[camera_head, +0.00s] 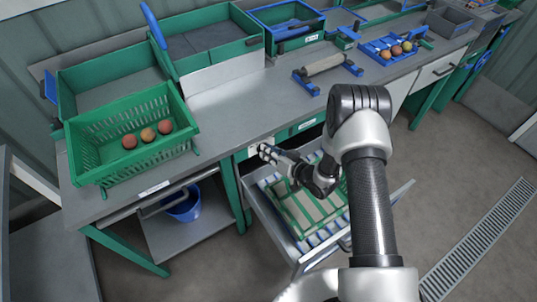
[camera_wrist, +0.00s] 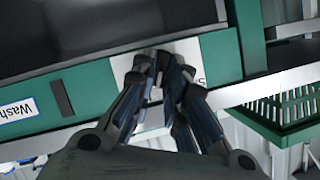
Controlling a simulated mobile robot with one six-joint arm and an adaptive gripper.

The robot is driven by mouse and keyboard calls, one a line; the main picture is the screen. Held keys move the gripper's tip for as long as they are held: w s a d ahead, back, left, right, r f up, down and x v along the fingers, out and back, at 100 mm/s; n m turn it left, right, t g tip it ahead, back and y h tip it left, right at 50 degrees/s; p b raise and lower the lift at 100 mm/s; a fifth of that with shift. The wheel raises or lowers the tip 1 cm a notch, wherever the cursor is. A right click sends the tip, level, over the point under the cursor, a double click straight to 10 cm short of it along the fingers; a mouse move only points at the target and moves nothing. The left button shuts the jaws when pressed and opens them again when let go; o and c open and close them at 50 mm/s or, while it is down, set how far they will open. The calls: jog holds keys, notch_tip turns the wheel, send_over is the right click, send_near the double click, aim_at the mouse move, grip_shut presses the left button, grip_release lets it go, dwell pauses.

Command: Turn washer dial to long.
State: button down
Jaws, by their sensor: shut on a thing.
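The washer's green front panel (camera_head: 281,136) is under the bench edge and carries a pale dial plate (camera_head: 254,148). In the wrist view, the dial plate (camera_wrist: 190,52) shows beside my fingers, with part of a printed "S" at its right. A label reading "Wash" (camera_wrist: 17,110) is at the left of the panel. My gripper (camera_head: 265,150) reaches the plate from the front, and its fingertips (camera_wrist: 163,62) are closed together on the dial. The dial is mostly hidden by the fingers, so its setting cannot be read.
An open drawer (camera_head: 270,215) with green-framed contents lies right below my gripper. A blue bucket (camera_head: 184,206) is on the lower shelf. The floor at right is clear.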

jog(key=shift+w+m+y+b, duration=0.15)
jog(key=shift+m+y+b, duration=0.35)
jog(key=shift+m, duration=0.4)
jog(key=shift+r, duration=0.1)
jog(key=c, duration=1.6)
grip_release()
jog(key=v, duration=1.2)
jog(key=shift+w, duration=0.15)
jog(key=shift+d, duration=0.15)
